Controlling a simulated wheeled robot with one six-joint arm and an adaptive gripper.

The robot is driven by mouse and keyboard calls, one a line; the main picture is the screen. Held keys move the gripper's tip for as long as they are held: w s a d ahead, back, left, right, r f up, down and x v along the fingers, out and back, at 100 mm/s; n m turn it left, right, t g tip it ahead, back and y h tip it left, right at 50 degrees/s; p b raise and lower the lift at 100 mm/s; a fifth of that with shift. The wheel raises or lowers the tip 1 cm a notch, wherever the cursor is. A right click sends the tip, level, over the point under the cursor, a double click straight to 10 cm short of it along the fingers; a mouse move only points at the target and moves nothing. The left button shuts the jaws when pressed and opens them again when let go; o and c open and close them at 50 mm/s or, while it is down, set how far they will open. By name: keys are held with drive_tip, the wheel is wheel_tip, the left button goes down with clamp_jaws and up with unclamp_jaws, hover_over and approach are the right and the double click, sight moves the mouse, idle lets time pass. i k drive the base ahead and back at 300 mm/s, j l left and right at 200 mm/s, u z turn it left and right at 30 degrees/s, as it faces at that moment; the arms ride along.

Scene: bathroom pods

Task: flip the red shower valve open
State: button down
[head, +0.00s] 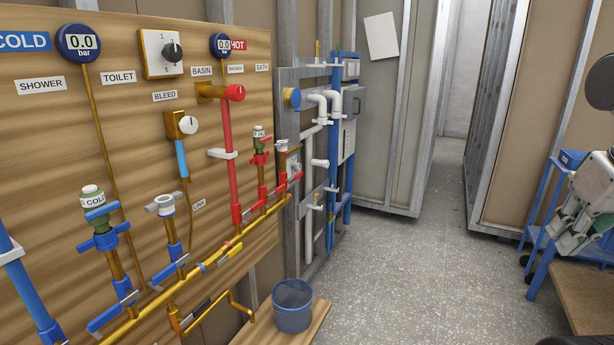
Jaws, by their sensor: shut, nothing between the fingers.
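Red valves stand in a row along the brass pipe on the right part of the wooden board (130,130). One red valve with a lever (248,213) is at the foot of the red pipe (229,150). Another red valve (262,192) stands right of it under a green-and-white cap, and a third red valve (283,178) is further right. A small SHOWER label (236,69) is on the board's hot side; I cannot tell for certain which valve it belongs to. My gripper (562,247) is at the far right, shut and empty, well away from the board.
Blue valves (105,240) are at the board's lower left. A blue bucket (292,308) stands on a wooden plank below the red valves. A pipe frame (320,150) stands behind. A blue trolley (540,235) is near my gripper. The speckled floor between is clear.

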sight(281, 188)
drive_tip(key=i+l, duration=0.15)
drive_tip(key=i, duration=0.4)
drive_tip(key=i+l, duration=0.1)
drive_tip(key=i, duration=0.45)
